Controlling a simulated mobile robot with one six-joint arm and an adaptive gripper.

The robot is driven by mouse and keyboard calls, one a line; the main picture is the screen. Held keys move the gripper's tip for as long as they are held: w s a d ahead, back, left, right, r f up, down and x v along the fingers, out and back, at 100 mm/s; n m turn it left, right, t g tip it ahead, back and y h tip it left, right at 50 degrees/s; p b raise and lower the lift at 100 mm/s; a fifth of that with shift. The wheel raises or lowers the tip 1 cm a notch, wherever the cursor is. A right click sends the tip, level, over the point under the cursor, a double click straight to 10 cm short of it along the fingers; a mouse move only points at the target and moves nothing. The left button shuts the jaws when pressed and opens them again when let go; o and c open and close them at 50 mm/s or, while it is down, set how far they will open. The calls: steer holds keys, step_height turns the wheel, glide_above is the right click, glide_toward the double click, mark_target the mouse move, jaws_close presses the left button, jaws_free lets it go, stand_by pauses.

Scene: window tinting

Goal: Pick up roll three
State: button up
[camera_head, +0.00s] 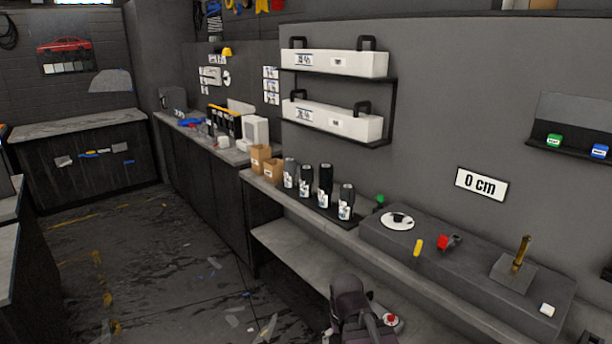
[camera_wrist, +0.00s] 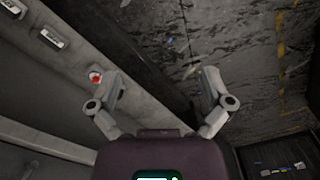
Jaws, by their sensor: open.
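Several dark rolls with white labels stand upright in a row on the wall bench in the head view, among them one at the left end (camera_head: 290,172), a taller one (camera_head: 325,185) and one at the right end (camera_head: 346,201). The label numbers are too small for me to tell which is roll three. My gripper (camera_wrist: 165,76) is open and empty in the wrist view, its two fingers spread over the bench edge and the dark floor. No roll shows in the wrist view. In the head view my arm is low at the bottom, in front of the rolls and apart from them.
A red button (camera_head: 390,319) is close to my arm. A raised dark block (camera_head: 455,262) right of the rolls holds small tools. Cardboard boxes (camera_head: 260,157) stand left of the rolls. Shelves with white boxes (camera_head: 335,63) hang above. The floor at left is open but littered.

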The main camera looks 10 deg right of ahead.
step_height(320, 180, up, 6)
steer(key=p, duration=0.5)
steer(key=shift+r, duration=0.25)
